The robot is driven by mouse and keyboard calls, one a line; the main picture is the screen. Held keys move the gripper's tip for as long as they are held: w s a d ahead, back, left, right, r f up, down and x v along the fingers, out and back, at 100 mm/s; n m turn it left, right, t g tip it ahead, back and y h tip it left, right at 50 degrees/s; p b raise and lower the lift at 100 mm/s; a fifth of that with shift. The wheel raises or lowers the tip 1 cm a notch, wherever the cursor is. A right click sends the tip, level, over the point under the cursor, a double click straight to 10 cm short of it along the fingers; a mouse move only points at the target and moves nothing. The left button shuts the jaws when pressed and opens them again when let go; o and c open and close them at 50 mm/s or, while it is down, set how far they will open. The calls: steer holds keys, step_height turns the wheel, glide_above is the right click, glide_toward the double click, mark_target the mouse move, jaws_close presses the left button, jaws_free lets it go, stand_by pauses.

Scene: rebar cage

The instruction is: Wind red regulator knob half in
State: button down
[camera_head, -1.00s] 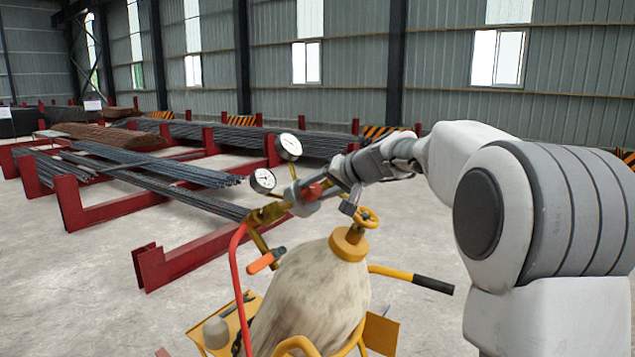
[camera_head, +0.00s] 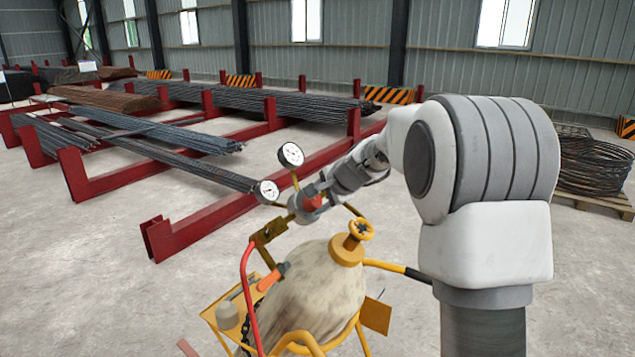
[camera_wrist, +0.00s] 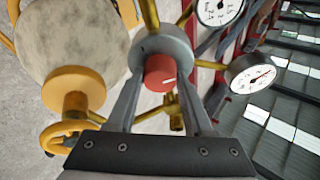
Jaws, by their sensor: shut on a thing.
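The red regulator knob (camera_wrist: 160,73), with a pale mark line on its face, sits on the round grey regulator body (camera_wrist: 158,45). In the head view the knob (camera_head: 311,201) is partly hidden by my gripper. My gripper (camera_wrist: 160,84) has one finger on either side of the knob and is shut on it. The exact contact is hard to see. Two white dial gauges, an upper one (camera_head: 291,155) and a lower one (camera_head: 266,192), stand beside the regulator. A mark line on the knob points to the right in the wrist view.
A pale gas cylinder (camera_head: 312,300) with a yellow valve handwheel (camera_head: 361,230) stands below my gripper in a yellow cart. A red hose (camera_head: 246,290) hangs at its left. Red racks with rebar (camera_head: 130,170) stand behind. Bare floor lies to the left front.

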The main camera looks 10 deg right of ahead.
steer(key=shift+r+m+g+p, duration=0.15)
steer(key=shift+m+g+p, duration=0.15)
steer(key=shift+m+p, duration=1.05)
steer(key=shift+p, duration=0.35)
steer(key=shift+c, duration=1.5)
jaws_free()
steer(key=b+v, duration=0.2)
steer(key=v, duration=1.5)
steer(key=shift+r, duration=0.15)
steer(key=shift+a+n, duration=0.15)
steer(key=shift+n, duration=0.1)
